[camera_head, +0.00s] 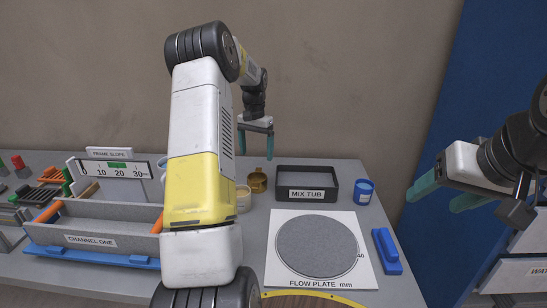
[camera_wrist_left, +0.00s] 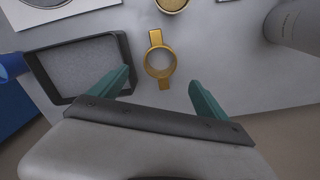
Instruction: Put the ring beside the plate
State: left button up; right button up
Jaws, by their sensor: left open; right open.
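The ring (camera_head: 258,181) is gold and stands on the grey table left of the mix tub. In the left wrist view the ring (camera_wrist_left: 147,63) shows a round opening and two flat tabs on opposite sides. The flow plate (camera_head: 279,276) is a white board with a round grey disc, at the front right of the table. My left gripper (camera_head: 256,153) is open and empty above the ring. In the left wrist view its fingertips (camera_wrist_left: 160,82) lie on either side of the ring, not visibly touching it. My right gripper (camera_head: 432,200) is open and empty, off the table's right side.
The black mix tub (camera_head: 307,170) stands right of the ring. A blue cup (camera_head: 364,191) and a blue tool (camera_head: 386,251) are at the right. A pale cup (camera_head: 243,199) stands close in front of the ring. The channel (camera_head: 100,215) fills the left side.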

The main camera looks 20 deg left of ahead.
pick_arm(q)
jog(key=s+d+r+t, duration=0.2)
jog(key=s+d+r, duration=0.4)
jog(key=s+r, duration=0.2)
jog(key=s+d+r+t, duration=0.1)
jog(key=s+d+r, duration=0.4)
jog(key=s+r, duration=0.3)
jog(key=s+d+t+h, duration=0.1)
jog(key=s+d, duration=0.2)
jog(key=s, duration=0.6)
jog(key=s+d+n+t+h, duration=0.1)
jog(key=s+d, duration=0.3)
jog(key=s, duration=0.4)
jog(key=shift+s+t, duration=0.4)
jog(key=shift+t, duration=0.2)
